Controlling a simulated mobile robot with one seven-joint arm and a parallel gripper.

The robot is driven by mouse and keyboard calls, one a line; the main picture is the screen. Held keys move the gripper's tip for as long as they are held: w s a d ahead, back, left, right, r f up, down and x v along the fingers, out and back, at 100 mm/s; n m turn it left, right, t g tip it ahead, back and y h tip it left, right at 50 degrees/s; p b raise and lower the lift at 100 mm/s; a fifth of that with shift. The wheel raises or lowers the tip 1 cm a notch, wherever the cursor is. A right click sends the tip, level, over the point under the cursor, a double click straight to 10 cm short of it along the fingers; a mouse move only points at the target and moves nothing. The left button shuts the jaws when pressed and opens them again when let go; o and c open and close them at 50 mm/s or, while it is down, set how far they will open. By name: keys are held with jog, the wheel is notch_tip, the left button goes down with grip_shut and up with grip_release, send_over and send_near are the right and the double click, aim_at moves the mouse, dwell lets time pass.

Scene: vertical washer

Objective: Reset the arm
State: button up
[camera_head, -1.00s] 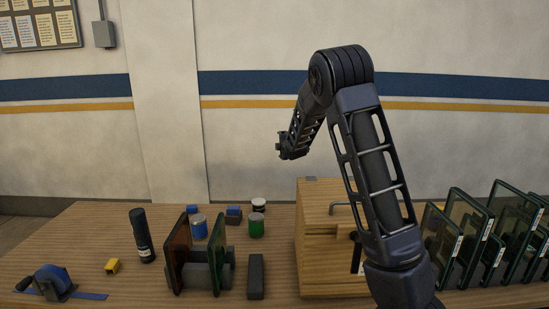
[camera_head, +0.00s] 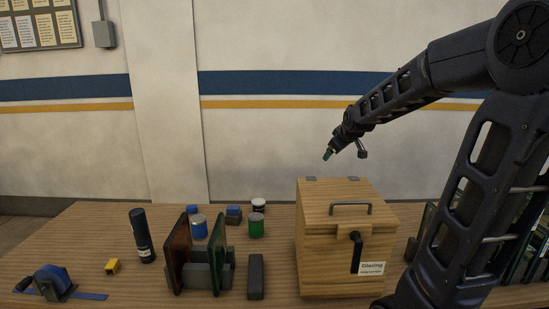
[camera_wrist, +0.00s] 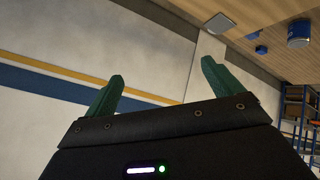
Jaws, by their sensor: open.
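My gripper (camera_head: 328,154) hangs in the air above the wooden box, at the end of my raised arm. In the wrist view its two green fingers (camera_wrist: 158,85) stand apart with nothing between them. The wall and part of the bench lie beyond them. The wooden box (camera_head: 325,240) stands closed on the bench, with a handle on its lid, a black lever on its front and a label reading "Glazing". My gripper does not touch it.
Left of the box are a green can (camera_head: 256,228), a dark bar (camera_head: 255,277), upright panes in a holder (camera_head: 178,255), a black bottle (camera_head: 141,236), a yellow block (camera_head: 112,266) and a blue tape dispenser (camera_head: 52,281). Glass panes (camera_head: 522,250) stand at right, partly behind my arm.

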jog(key=s+d+f+m+g, duration=0.1)
jog(key=s+m, duration=0.1)
jog(key=s, duration=0.8)
jog(key=s+d+f+m+g+h, duration=0.1)
jog(key=s+d+m+g, duration=0.1)
jog(key=s, duration=0.8)
jog(key=s+d+f+m+g, duration=0.1)
jog(key=s+m, duration=0.3)
jog(key=s, duration=0.6)
jog(key=shift+d+f+g, duration=0.3)
jog(key=shift+d+g, duration=0.1)
